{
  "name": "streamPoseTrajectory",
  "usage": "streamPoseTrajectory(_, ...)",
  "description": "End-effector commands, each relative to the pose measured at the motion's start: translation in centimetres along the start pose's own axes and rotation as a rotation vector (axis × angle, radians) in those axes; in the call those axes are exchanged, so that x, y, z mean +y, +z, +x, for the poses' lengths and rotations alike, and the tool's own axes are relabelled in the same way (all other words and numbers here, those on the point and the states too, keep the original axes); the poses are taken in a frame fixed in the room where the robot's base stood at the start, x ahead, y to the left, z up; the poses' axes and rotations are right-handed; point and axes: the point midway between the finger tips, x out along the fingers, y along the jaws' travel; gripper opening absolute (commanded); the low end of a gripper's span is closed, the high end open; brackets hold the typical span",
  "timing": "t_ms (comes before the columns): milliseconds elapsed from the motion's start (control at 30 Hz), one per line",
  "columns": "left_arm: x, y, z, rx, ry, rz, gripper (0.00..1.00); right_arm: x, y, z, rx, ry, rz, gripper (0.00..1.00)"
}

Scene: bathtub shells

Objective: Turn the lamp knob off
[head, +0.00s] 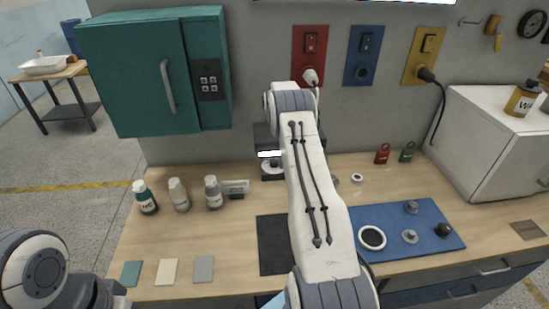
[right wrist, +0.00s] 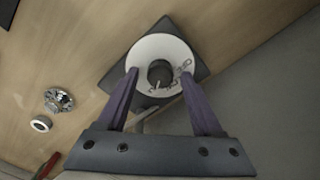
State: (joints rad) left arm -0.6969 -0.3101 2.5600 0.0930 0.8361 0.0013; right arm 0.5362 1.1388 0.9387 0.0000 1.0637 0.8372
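The lamp knob (right wrist: 160,73) is a short black knob at the centre of a white dial disc (right wrist: 147,50) on a dark square base. In the head view the dial base (head: 272,176) stands on the bench, partly hidden by my right arm; a bright white strip (head: 268,153) shows just above it. My right gripper (right wrist: 160,75) is open, with one purple finger on each side of the knob, seemingly over the disc. Gaps show between knob and fingers. In the head view its fingers are hidden behind the arm. My left gripper is not in view.
Bottles (head: 181,195) stand left of the dial. A blue mat (head: 385,218) with round parts lies right, a black mat (head: 271,245) in front. A silver part (right wrist: 58,100) and white ring (right wrist: 41,124) lie near the dial. A teal cabinet (head: 135,70) hangs above left.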

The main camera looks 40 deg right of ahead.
Motion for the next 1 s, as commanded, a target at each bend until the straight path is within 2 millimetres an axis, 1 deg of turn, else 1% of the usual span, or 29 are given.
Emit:
streamPoseTrajectory(33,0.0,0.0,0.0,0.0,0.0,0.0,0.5,0.0,0.0,0.0,0.0,0.0,0.0,0.46)
streamPoseTrajectory(67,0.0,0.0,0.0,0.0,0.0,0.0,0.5,0.0,0.0,0.0,0.0,0.0,0.0,0.35)
streamPoseTrajectory(100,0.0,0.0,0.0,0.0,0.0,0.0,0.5,0.0,0.0,0.0,0.0,0.0,0.0,0.19)
streamPoseTrajectory(133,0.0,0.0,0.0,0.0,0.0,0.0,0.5,0.0,0.0,0.0,0.0,0.0,0.0,0.08)
streamPoseTrajectory(167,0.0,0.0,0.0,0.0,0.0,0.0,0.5,0.0,0.0,0.0,0.0,0.0,0.0,0.0)
streamPoseTrajectory(367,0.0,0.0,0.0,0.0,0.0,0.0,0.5,0.0,0.0,0.0,0.0,0.0,-0.006,0.0)
streamPoseTrajectory(567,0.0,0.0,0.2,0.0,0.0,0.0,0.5,0.0,0.0,0.0,0.0,0.001,-0.058,0.0)
streamPoseTrajectory(767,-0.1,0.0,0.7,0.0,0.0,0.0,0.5,-0.1,0.0,0.0,-0.001,0.001,-0.184,0.0)
streamPoseTrajectory(1000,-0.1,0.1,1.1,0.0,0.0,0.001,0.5,-0.1,0.0,0.0,0.0,0.0,-0.403,0.0)
